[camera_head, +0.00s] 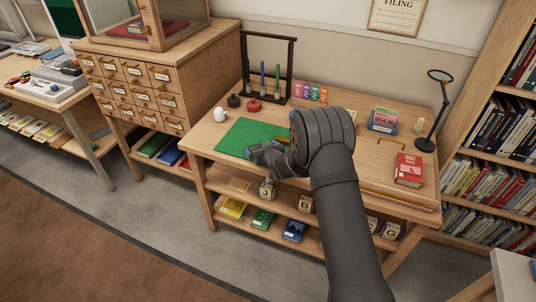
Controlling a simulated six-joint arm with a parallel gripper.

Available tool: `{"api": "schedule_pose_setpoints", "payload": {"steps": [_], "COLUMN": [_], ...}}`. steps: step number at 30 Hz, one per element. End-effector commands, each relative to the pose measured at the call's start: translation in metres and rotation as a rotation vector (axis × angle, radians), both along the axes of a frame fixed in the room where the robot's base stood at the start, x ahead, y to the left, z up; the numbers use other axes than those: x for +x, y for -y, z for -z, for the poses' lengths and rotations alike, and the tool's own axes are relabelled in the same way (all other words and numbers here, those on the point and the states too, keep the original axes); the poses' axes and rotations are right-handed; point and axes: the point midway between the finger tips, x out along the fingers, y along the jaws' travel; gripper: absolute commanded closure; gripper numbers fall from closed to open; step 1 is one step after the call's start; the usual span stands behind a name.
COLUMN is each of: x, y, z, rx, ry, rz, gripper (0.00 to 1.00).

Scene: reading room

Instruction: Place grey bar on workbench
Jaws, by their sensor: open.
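My gripper (262,154) is low over the front right part of a green mat (243,134) on the middle wooden bench (202,139). Its jaws are open. My own arm hides part of the bench top. I cannot clearly make out a grey bar; anything small and grey near the jaws blends with the gripper. A small dark grey object (71,68) sits in a pale tray on the left table, but its shape is too small to tell.
A white mug (220,115), a red pot (253,106) and a dark rack (268,66) stand behind the mat. A red book (409,169) and a black lamp (427,143) are at the right. A drawer cabinet (135,82) stands at the left.

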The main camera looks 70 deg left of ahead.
Motion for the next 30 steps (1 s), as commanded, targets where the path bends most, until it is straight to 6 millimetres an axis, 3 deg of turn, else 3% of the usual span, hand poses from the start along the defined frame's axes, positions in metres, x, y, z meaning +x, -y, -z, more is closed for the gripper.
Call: {"api": "schedule_pose_setpoints", "payload": {"steps": [9, 15, 30], "x": [0.000, 0.000, 0.000], "y": [0.056, 0.077, 0.083], "z": [-0.024, -0.032, -0.034], "rx": [0.000, 0.000, 0.000], "ry": [0.000, 0.000, 0.000], "rz": [0.000, 0.000, -0.001], "gripper": [0.01, 0.01, 0.00]}}
